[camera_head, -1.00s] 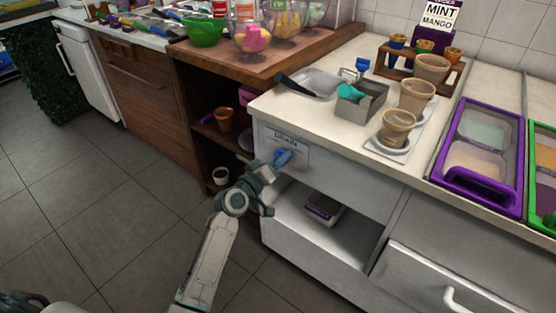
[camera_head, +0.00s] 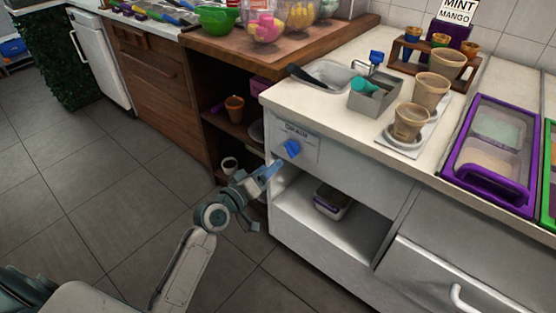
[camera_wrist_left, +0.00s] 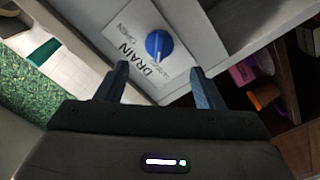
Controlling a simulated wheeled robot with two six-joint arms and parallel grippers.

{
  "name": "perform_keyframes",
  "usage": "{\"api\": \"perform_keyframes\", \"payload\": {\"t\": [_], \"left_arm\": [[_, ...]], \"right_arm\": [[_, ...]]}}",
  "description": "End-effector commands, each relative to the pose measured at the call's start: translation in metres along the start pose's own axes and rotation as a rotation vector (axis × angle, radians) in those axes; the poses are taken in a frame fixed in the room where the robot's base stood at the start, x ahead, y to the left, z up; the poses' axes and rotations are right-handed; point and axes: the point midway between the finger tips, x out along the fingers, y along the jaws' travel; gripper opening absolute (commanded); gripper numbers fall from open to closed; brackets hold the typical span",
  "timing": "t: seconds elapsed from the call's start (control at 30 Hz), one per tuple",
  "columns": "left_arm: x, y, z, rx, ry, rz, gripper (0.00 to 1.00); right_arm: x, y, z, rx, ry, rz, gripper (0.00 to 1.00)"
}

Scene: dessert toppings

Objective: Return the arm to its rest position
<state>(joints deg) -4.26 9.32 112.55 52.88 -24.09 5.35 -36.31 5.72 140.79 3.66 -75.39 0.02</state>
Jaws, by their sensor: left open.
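My left arm comes up from the bottom of the head view. Its gripper (camera_head: 268,175) is open and empty, a little below and left of a blue drain knob (camera_head: 292,149) on the white counter's front panel. The fingers are apart from the knob. In the left wrist view the open fingers (camera_wrist_left: 160,78) frame empty space, with the blue knob (camera_wrist_left: 159,45) and its label reading DRAIN (camera_wrist_left: 148,72) beyond them. My right gripper is not in view.
The white counter (camera_head: 330,112) holds a metal container (camera_head: 374,100), paper cups and a purple-rimmed tub (camera_head: 462,178). An open shelf below holds a small container (camera_head: 332,203). A wooden cabinet (camera_head: 158,92) stands to the left. The grey floor (camera_head: 110,215) in front is clear.

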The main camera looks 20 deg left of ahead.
Motion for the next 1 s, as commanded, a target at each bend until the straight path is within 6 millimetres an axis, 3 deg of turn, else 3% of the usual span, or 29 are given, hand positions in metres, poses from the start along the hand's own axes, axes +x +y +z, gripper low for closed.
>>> {"api": "perform_keyframes", "payload": {"t": [0.2,0.73,0.87,1.0], "left_arm": [[-0.016,0.0,0.0,-0.001,-0.001,0.001,0.62],[-0.019,0.0,0.005,0.012,-0.017,-0.007,0.62],[-0.046,-0.002,0.04,0.105,-0.137,-0.066,0.62],[-0.104,-0.012,0.093,0.278,-0.365,-0.2,0.62]], "right_arm": [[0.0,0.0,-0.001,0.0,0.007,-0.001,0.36],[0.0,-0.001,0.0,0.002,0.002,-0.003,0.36],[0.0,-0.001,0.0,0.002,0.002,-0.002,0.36],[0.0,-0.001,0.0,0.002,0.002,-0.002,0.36]]}}
